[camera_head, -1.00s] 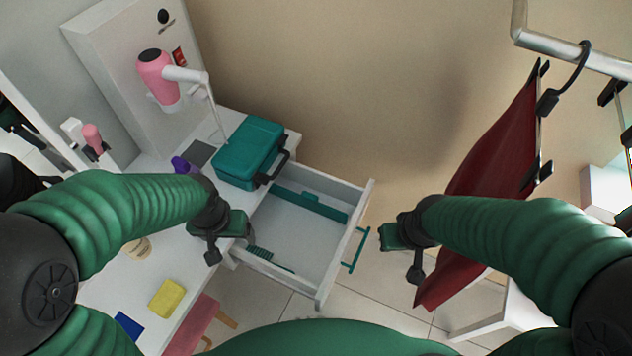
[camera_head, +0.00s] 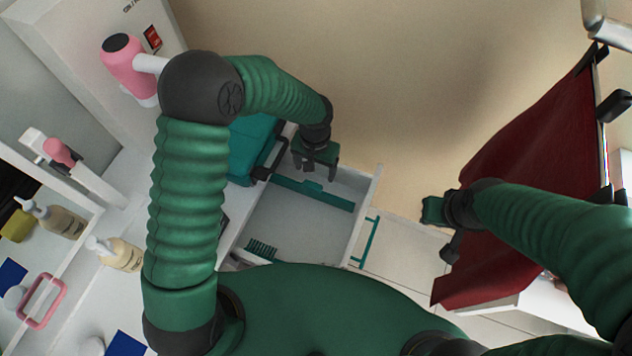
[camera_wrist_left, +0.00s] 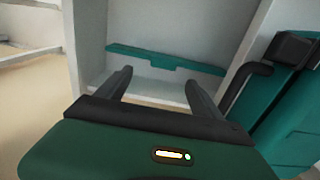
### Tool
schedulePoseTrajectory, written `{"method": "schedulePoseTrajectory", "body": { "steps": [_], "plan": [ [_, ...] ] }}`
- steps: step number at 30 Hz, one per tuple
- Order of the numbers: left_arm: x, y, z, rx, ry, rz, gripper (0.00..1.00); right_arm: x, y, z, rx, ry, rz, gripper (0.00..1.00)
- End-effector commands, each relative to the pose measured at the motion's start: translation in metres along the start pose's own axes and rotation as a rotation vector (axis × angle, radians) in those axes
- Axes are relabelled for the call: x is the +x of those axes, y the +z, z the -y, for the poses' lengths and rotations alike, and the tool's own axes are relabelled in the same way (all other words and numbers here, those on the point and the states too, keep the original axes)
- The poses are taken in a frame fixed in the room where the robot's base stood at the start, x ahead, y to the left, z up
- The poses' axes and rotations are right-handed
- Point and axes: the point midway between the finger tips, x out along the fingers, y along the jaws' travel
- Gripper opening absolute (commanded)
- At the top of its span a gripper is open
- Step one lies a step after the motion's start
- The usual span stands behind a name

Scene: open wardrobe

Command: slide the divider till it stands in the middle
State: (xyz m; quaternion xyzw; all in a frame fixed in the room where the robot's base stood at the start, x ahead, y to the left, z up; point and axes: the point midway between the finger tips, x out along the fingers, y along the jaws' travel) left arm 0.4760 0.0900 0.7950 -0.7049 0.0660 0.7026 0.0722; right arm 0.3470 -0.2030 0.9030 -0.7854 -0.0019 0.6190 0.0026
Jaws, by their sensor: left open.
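The divider (camera_head: 330,197) is a teal strip with a notch, spanning the open white drawer (camera_head: 366,213) near its far side wall. In the left wrist view the divider (camera_wrist_left: 165,60) lies beyond the fingertips, apart from them. My left gripper (camera_head: 313,166) is over the drawer's far part, above the divider, with its fingers apart and empty; it also shows in the wrist view (camera_wrist_left: 158,82). My right gripper (camera_head: 431,211) is right of the drawer, away from the divider; its jaw opening is not clear.
A teal case (camera_head: 248,150) stands left of the drawer, close to my left gripper and partly hidden by my arm. A teal comb (camera_head: 262,249) lies at the drawer's near side. A teal handle (camera_head: 366,243) is on the drawer front. A dark red cloth (camera_head: 520,180) hangs at right.

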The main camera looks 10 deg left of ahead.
Motion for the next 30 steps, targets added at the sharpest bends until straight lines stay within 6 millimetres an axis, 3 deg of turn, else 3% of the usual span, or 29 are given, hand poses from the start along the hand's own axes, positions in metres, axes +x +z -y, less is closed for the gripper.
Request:
{"method": "schedulePoseTrajectory", "body": {
  "steps": [1, 6, 12, 23, 30],
  "plan": [
    [0.017, 0.001, 0.002, -0.002, 0.002, 0.004, 0.76, 0.003, 0.001, 0.0, 0.0, 0.0, 0.0, 0.19],
    [0.061, 0.002, 0.004, -0.002, 0.004, 0.003, 0.76, 0.008, 0.002, 0.0, 0.0, 0.0, 0.0, 0.19],
    [0.094, 0.001, 0.002, -0.003, 0.002, -0.001, 0.76, 0.011, 0.002, 0.0, -0.001, 0.0, -0.001, 0.19],
    [0.102, 0.0, 0.002, -0.002, 0.001, -0.003, 0.76, 0.011, 0.002, 0.0, 0.0, 0.0, 0.0, 0.19],
    [0.102, 0.0, 0.003, -0.003, 0.002, -0.002, 0.45, 0.011, 0.002, 0.0, 0.0, 0.0, 0.0, 0.19]
  ]
}}
